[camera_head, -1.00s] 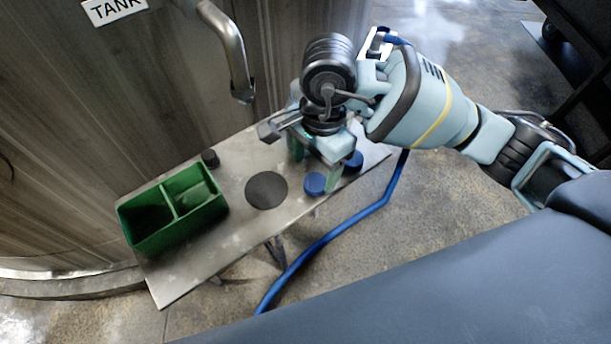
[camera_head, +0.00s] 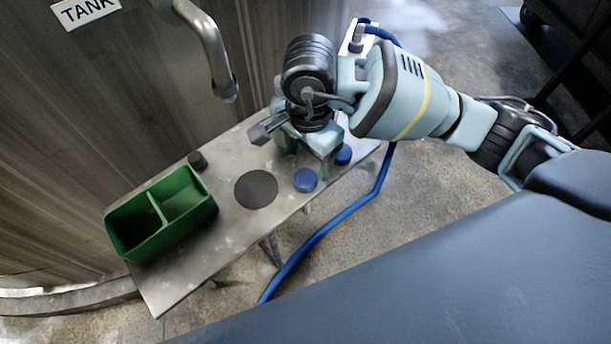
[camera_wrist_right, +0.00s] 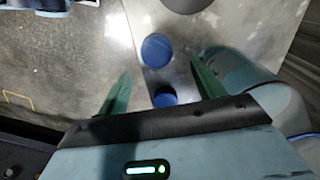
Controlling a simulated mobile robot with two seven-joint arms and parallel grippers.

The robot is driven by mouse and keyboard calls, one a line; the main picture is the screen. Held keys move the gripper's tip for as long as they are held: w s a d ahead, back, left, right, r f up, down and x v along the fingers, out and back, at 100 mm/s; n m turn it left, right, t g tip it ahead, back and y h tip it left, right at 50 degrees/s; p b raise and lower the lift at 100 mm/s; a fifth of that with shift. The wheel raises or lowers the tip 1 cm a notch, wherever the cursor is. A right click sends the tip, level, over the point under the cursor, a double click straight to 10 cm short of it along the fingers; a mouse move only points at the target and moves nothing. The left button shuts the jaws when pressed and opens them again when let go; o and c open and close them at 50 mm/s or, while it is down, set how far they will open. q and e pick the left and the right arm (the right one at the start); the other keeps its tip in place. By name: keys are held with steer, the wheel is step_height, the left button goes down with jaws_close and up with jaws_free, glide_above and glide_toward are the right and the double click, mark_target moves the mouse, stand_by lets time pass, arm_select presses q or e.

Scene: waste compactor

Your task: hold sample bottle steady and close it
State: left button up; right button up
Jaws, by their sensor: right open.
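My right gripper (camera_head: 306,156) hangs over the right end of the metal table, pointing down, open and with nothing seen in its grasp. Two round blue caps or lids, a nearer one (camera_head: 305,180) and a farther one (camera_head: 343,155), are close to its fingers. In the right wrist view one blue round (camera_wrist_right: 156,49) lies just beyond the fingertips and another (camera_wrist_right: 165,97) shows between the green fingers. I cannot tell whether either sits on a bottle. No sample bottle is clearly visible; the gripper hides part of the table. My left gripper is not in view.
The narrow metal table (camera_head: 225,232) carries a green two-compartment crate (camera_head: 133,252), a small black cap (camera_head: 197,160) and a flat dark disc (camera_head: 256,189). A tank (camera_head: 100,110) with a bent metal pipe (camera_head: 212,50) stands behind. A blue hose (camera_head: 335,232) runs along the right.

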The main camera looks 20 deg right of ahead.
mark_target(307, 176)
steer(key=shift+f, duration=0.1)
steer(key=f, duration=0.5)
steer(key=shift+s+a, duration=0.25)
steer(key=shift+s, duration=0.05)
steer(key=shift+c, duration=0.5)
steer(key=c, duration=0.9)
